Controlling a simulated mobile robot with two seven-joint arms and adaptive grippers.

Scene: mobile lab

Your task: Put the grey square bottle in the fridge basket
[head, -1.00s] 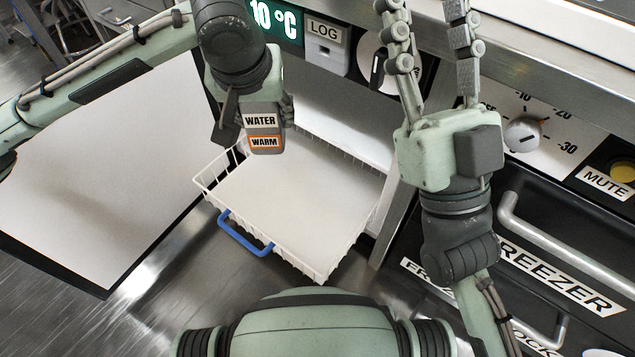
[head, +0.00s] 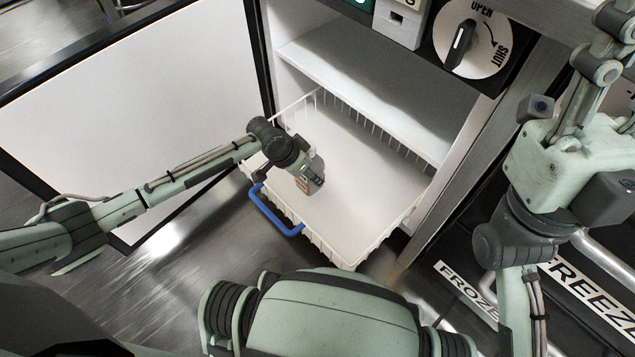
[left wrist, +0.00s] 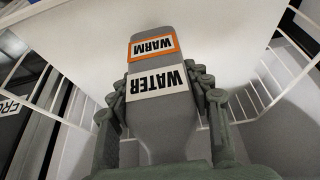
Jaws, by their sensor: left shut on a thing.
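The grey square bottle (head: 317,181) is in my left gripper (head: 309,173), over the inside of the white wire fridge basket (head: 345,262). In the left wrist view the bottle (left wrist: 166,133) shows its WATER and WARM labels upside down, with the gripper's fingers (left wrist: 166,92) closed on both sides. I cannot tell whether its base touches the basket floor. The basket is pulled out of the open fridge and its blue handle (head: 270,214) faces me. My right gripper (head: 615,55) is at the right edge, empty, fingers apart, with its tips cut off.
The open fridge door (head: 130,95) stands to the left of the basket. A white shelf (head: 365,95) lies above and behind the basket. The freezer front (head: 585,290) is at the right. The basket floor around the bottle looks clear.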

